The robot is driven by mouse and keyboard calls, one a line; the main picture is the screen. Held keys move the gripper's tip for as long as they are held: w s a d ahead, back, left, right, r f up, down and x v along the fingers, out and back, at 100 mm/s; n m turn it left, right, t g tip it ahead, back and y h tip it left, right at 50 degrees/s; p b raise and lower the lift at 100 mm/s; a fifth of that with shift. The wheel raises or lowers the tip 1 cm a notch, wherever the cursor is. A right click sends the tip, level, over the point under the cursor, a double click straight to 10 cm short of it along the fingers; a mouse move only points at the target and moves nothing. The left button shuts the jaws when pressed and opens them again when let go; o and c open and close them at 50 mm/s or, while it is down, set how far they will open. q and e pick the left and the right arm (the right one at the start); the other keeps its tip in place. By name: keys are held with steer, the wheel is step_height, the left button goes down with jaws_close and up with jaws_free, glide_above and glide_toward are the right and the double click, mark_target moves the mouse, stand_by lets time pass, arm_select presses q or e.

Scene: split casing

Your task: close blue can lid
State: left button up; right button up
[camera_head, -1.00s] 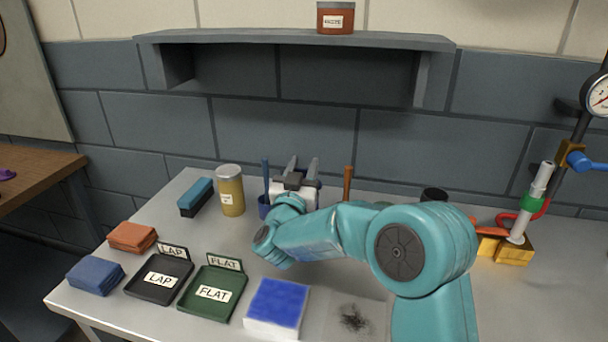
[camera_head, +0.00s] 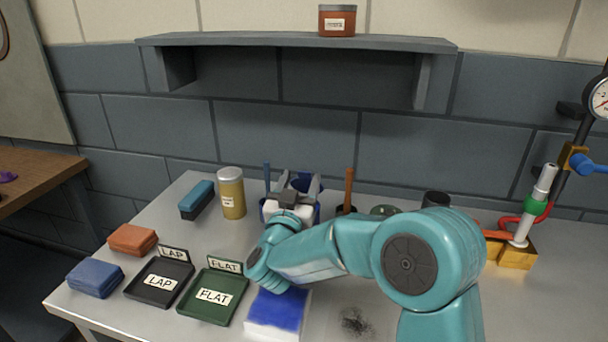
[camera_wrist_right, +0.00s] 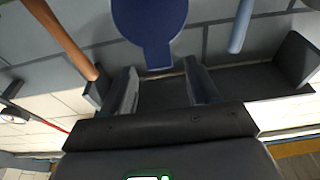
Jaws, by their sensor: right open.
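The blue can lid (camera_head: 301,183) shows as a dark blue patch between and behind the fingers of my right gripper (camera_head: 299,190) in the head view. In the right wrist view the lid (camera_wrist_right: 150,25) is a blue disc with a narrower tab, standing raised against the wall, beyond the open fingers (camera_wrist_right: 165,85). I cannot tell whether a finger touches it. The right gripper is open, with nothing between its fingertips that I can make out as held. The can's body is mostly hidden behind the gripper. My left gripper is not in view.
A blue handle (camera_head: 267,178) stands left of the gripper and an orange-brown handle (camera_head: 348,188) right of it. A yellow jar (camera_head: 231,194) stands further left. The blue-topped block (camera_head: 277,312), black tray (camera_head: 159,284) and green tray (camera_head: 213,299) lie in front.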

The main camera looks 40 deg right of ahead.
steer(key=shift+v, duration=1.65)
